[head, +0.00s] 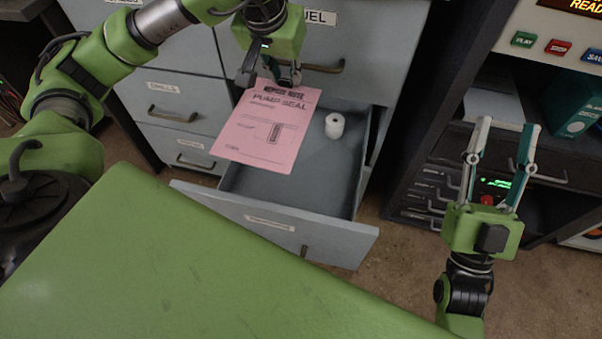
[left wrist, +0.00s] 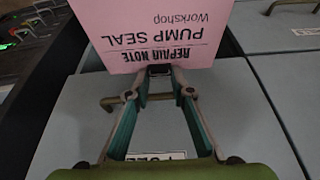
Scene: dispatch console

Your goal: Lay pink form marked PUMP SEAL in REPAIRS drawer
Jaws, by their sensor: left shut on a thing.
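The pink form (head: 268,124) reads PUMP SEAL under a dark REPAIR NOTE heading. My left gripper (head: 270,78) is shut on its top edge and holds it over the left part of an open drawer (head: 300,222). In the left wrist view, the pink form (left wrist: 150,30) hangs from the fingertips of my left gripper (left wrist: 152,68), its text upside down. The drawer's front label is too small to read. Whether the form touches the drawer cannot be told. My right gripper (head: 500,140) is open and empty at the right, fingers pointing up.
A white roll (head: 334,125) stands inside the open drawer, right of the form. Closed drawers (head: 172,108) lie to the left, and one labelled FUEL (head: 330,45) is above. A dark console shelf with a teal binder (head: 572,105) stands at the right.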

